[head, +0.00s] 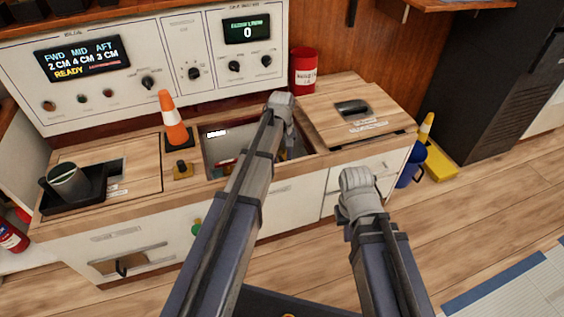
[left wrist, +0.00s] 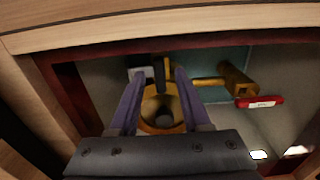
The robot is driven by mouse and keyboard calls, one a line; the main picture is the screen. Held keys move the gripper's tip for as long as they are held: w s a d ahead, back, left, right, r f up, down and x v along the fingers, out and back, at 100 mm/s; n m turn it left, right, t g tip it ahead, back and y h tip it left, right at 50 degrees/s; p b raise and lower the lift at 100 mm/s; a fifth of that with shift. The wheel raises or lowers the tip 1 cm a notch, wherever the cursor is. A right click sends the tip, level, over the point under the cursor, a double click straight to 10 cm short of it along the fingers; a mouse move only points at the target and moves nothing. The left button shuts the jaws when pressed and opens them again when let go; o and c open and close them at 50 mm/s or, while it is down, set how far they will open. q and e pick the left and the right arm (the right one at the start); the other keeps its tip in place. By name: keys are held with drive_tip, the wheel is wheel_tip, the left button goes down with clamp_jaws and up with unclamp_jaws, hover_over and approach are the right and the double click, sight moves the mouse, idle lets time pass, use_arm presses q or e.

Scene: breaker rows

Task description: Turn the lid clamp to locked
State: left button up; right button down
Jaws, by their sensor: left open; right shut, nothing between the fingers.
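The open hatch (head: 216,151) in the wooden counter has a brass fitting inside it. In the left wrist view the fitting shows as a brass ring (left wrist: 144,124) with a dark round opening, and a small upright brass and dark piece (left wrist: 168,68) stands behind it; I cannot tell for sure which part is the lid clamp or how it is turned. My left gripper (left wrist: 160,82) is open, its two fingers on either side of the upright piece, contact unclear. My right gripper (head: 357,187) is shut and empty in front of the counter.
A wooden lid (head: 345,103) is at right. Hatch walls are close.

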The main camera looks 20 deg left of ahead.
use_arm(q)
drive_tip(key=shift+c, duration=0.3)
clamp_jaws()
idle(0.3)
